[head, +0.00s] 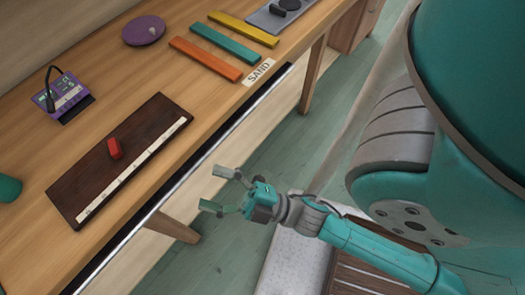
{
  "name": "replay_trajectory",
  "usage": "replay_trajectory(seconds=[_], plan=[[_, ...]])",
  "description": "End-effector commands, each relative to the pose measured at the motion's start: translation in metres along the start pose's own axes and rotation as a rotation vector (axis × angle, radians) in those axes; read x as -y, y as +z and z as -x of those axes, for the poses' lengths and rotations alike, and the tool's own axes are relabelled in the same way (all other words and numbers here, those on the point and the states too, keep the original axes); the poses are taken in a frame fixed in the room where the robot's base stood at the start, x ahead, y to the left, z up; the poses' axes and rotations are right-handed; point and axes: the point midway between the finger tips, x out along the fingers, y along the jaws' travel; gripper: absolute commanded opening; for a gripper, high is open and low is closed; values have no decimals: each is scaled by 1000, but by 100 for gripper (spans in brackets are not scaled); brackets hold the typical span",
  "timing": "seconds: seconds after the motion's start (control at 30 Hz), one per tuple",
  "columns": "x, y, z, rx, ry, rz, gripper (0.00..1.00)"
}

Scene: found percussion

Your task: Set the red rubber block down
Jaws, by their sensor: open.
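The small red rubber block (115,148) rests on a dark brown wooden board (150,122) with a white marked strip along its front edge. The board lies flat on the wooden table. My gripper (216,188) is open and empty. It is in front of the table's front edge, to the right of the block and clearly apart from it.
A purple device (65,97) with a black stalk stands behind the board. A green cylinder (8,188) is at the left edge. Orange (205,59), teal (226,44) and yellow (244,29) bars lie beyond, near a "SAND" label (259,71). A purple disc (143,30) lies farther back.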

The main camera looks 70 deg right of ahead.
Motion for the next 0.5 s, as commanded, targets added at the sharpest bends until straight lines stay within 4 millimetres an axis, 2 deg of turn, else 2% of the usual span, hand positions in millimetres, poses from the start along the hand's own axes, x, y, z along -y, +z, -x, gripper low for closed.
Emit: replay_trajectory(seconds=[0.03, 0.3, 0.5], plan=[[2, 3, 16, 70, -20, -92, 77], [15, 25, 100, 472, -99, -570, 77], [23, 28, 143, 668, -132, -769, 77]])
